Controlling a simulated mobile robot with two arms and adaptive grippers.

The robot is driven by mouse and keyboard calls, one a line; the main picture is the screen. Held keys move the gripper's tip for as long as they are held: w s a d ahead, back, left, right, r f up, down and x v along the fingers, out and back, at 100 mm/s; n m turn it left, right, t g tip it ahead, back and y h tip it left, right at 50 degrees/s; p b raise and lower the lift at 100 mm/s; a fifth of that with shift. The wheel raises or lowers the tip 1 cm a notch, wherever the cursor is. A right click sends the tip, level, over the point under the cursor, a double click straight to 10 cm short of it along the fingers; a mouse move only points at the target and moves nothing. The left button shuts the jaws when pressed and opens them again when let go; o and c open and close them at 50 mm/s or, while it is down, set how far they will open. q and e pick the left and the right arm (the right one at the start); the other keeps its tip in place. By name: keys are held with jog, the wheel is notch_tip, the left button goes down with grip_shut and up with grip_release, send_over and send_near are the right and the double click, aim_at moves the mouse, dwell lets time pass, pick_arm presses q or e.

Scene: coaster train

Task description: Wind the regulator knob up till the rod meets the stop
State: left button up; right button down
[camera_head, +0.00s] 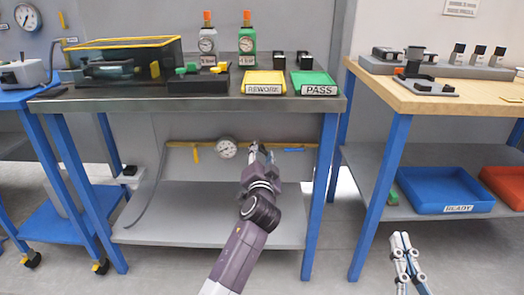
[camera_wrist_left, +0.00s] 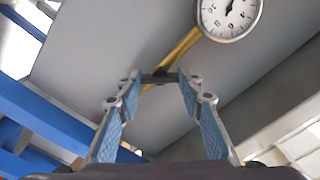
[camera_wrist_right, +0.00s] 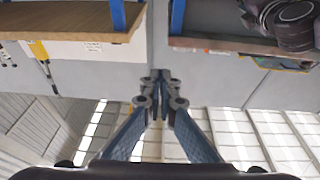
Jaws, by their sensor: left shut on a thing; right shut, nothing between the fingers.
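My left gripper (camera_head: 257,151) reaches under the steel bench to the brass pipe (camera_head: 292,147) on the back wall. In the left wrist view its fingers are shut on a small dark part on the pipe, at the place of the regulator knob (camera_wrist_left: 160,77); the fingers hide much of it. A round white dial gauge (camera_head: 227,148) sits on the pipe left of the gripper and also shows in the left wrist view (camera_wrist_left: 229,14). I cannot make out the rod or the stop. My right gripper (camera_head: 400,238) is shut and empty, low in front of the right bench.
The steel bench (camera_head: 200,94) above my left arm carries a yellow REWORK tray (camera_head: 263,79) and a green PASS tray (camera_head: 313,80). A blue READY bin (camera_head: 440,188) is on the lower shelf at right. Blue legs (camera_head: 320,200) flank the under-bench space.

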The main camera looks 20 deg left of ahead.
jog(key=shift+w+f+g, duration=0.15)
jog(key=shift+f+g, duration=0.15)
jog(key=shift+f, duration=0.2)
pick_arm(q)
jog(key=o, duration=1.2)
jog(key=shift+c, duration=0.2)
jog(key=v, duration=1.2)
